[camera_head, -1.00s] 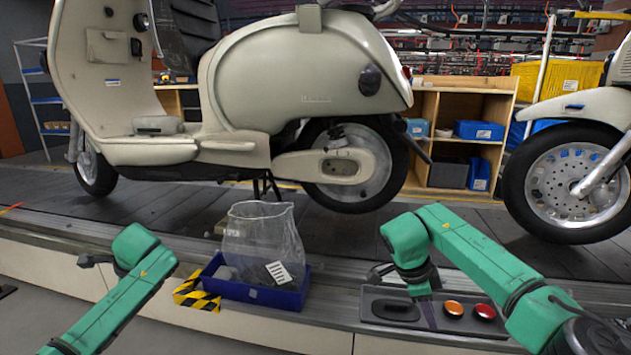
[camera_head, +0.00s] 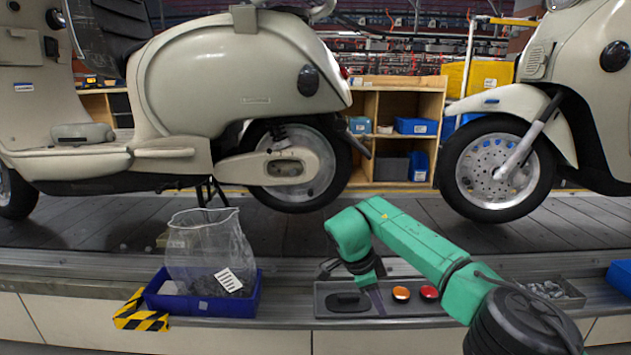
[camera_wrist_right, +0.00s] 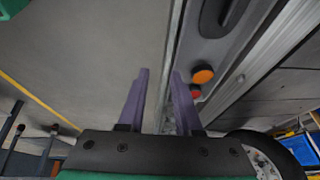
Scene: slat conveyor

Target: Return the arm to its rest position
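My right arm (camera_head: 430,247) comes in from the right, bent at the elbow. Its gripper (camera_head: 375,295) points down in front of the control panel (camera_head: 333,286), beside the orange button (camera_head: 401,293) and red button (camera_head: 429,292). In the right wrist view the two purple fingers (camera_wrist_right: 160,85) are apart with nothing between them, so it is open and empty. The orange button (camera_wrist_right: 203,75) and red button (camera_wrist_right: 195,92) show just right of the fingers there. Whether a finger touches the panel I cannot tell. My left arm and gripper are not in view.
A blue bin (camera_head: 205,306) holding a clear bag (camera_head: 208,245) stands on the ledge, with a yellow-black striped block (camera_head: 142,314) beside it. A grey tray of parts (camera_head: 572,291) is to the right. Cream scooters (camera_head: 240,75) stand on the slat conveyor (camera_head: 395,228) behind.

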